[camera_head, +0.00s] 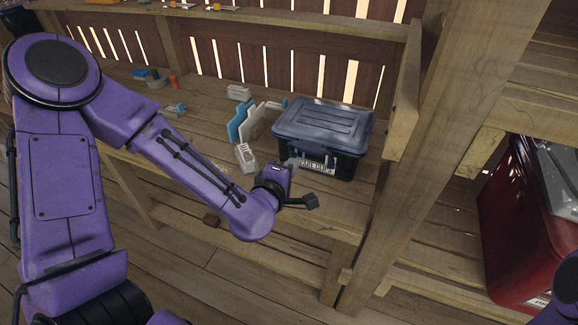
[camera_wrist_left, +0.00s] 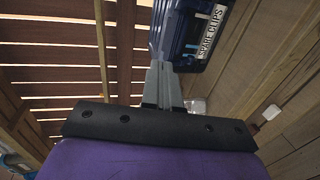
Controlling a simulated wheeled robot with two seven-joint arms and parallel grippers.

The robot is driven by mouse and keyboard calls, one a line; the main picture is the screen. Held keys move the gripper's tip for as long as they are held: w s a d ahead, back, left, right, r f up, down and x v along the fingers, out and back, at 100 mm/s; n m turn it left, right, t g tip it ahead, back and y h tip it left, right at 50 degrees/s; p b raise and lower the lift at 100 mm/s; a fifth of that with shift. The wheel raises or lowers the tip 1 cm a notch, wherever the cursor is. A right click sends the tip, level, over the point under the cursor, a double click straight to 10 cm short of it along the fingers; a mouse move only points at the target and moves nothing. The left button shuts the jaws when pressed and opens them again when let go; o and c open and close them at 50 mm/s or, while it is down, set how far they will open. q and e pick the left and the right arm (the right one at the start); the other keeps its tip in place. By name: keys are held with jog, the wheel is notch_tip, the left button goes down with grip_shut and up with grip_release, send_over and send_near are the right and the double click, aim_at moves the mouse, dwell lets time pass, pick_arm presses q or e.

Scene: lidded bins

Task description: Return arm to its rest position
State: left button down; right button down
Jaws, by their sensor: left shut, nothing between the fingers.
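My left arm comes in from the left in the head view and reaches over the wooden workbench (camera_head: 315,215). Its gripper (camera_head: 292,164) is shut and empty, close in front of the dark blue lidded bin (camera_head: 323,122). In the left wrist view the grey fingers (camera_wrist_left: 160,68) are together, with nothing between them. The bin (camera_wrist_left: 175,30) shows just past their tips, with its white label "SPARE CLIPS" (camera_wrist_left: 212,30). The bin's lid is closed. I cannot tell whether the fingers touch the bin. My right gripper is not in view.
Blue and white upright panels (camera_head: 240,120) and a small white holder (camera_head: 245,157) stand left of the bin. A thick wooden post (camera_head: 440,130) rises to the right. A red bin (camera_head: 515,235) sits beyond it. A slatted wall is behind.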

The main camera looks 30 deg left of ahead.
pick_arm(q)
jog(key=shift+s+r, duration=0.2)
jog(key=shift+s, duration=0.35)
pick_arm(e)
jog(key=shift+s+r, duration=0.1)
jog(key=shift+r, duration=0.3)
pick_arm(q)
jog(key=shift+w, duration=0.1)
